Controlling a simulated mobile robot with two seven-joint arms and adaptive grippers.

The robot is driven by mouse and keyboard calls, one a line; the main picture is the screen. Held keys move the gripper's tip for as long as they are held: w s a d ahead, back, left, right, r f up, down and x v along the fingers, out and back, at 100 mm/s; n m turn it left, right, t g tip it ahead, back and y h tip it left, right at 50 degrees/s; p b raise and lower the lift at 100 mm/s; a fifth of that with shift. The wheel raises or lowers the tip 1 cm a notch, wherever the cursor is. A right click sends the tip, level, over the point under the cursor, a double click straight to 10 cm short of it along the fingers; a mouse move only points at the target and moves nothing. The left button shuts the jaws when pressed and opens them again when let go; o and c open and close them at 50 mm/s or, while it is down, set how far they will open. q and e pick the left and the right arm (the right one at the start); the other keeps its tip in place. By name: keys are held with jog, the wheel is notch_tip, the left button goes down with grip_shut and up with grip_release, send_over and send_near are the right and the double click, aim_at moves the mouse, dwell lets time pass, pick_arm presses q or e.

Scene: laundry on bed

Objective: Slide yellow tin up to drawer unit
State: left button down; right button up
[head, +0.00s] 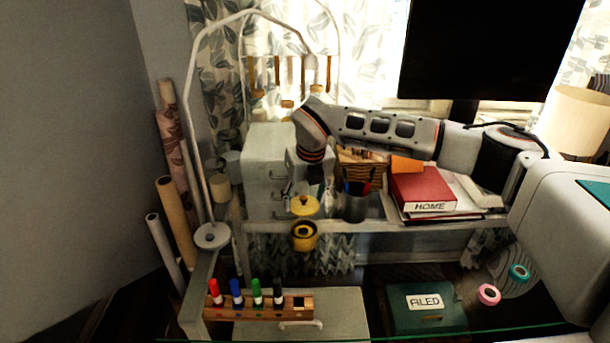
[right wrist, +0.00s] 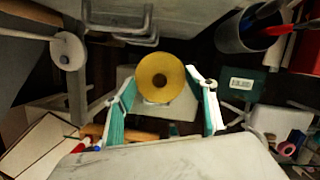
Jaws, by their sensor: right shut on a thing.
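My left gripper is not in view.
A dark pen cup (head: 355,205) stands right of the tin, with a wicker basket (head: 362,172) behind and a red HOME binder (head: 423,190) farther right. A marker rack (head: 258,306) and a green FILED box (head: 428,308) are lower in front. A lamp base (head: 211,237) is at the left.

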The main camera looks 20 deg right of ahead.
jog(key=shift+a+f+m, duration=0.1)
jog(key=shift+f+m, duration=0.2)
jog(key=shift+f, duration=0.4)
jog(key=shift+f+b, duration=1.85)
jog(key=shift+f, duration=1.3)
jog(key=shift+f+p, duration=0.15)
jog(key=shift+p, duration=0.25)
jog(key=o, duration=1.5)
jog(key=shift+c, duration=0.2)
